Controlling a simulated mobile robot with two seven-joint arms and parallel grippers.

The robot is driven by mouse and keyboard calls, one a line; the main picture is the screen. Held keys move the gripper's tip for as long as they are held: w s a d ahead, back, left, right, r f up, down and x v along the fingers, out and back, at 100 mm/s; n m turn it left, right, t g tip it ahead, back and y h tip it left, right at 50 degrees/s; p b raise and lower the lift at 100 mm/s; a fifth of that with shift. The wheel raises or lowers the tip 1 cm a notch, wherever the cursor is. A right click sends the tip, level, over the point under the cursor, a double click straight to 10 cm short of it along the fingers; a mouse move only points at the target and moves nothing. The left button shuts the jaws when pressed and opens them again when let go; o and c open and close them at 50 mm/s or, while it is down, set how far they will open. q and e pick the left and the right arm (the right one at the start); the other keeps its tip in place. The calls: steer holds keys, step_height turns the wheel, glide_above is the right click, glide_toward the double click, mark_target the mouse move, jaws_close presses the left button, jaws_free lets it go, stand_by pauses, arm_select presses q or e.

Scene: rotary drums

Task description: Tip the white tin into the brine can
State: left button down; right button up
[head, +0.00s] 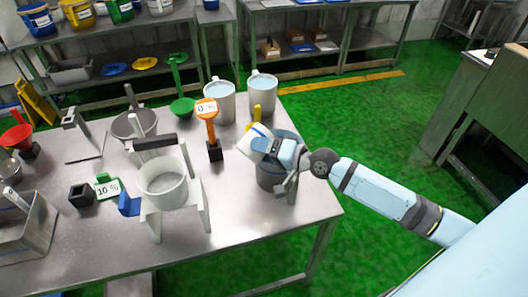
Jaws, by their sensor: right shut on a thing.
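My right gripper (280,157) is shut on the white tin (253,139). The tin is tilted to the left, above a grey-blue can (268,178) at the table's right side. This can appears to be the brine can; its label is not readable. My gripper and the tin cover much of the can's mouth, so its contents are hidden. I cannot tell whether anything is flowing from the tin. My left gripper is not in view.
A white pot (163,187) sits in a stand. An orange 0 % sign (206,109) stands left of the tin. Two white jugs (220,103) of pale liquid stand behind. A green 10 % sign (107,187) is at left. The front right tabletop (240,225) is clear.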

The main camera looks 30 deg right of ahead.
steer(key=shift+d+f+m+b, duration=0.15)
steer(key=shift+m+b, duration=0.25)
steer(key=shift+b, duration=0.5)
steer(key=shift+y+b, duration=0.3)
steer(key=shift+b, duration=0.05)
steer(key=shift+f+m+t+b, duration=0.1)
steer(key=shift+m+t+b, duration=0.2)
steer(key=shift+m+b, duration=0.15)
steer(key=shift+d+m+b, duration=0.1)
steer(key=shift+m+b, duration=0.15)
steer(key=shift+b, duration=0.4)
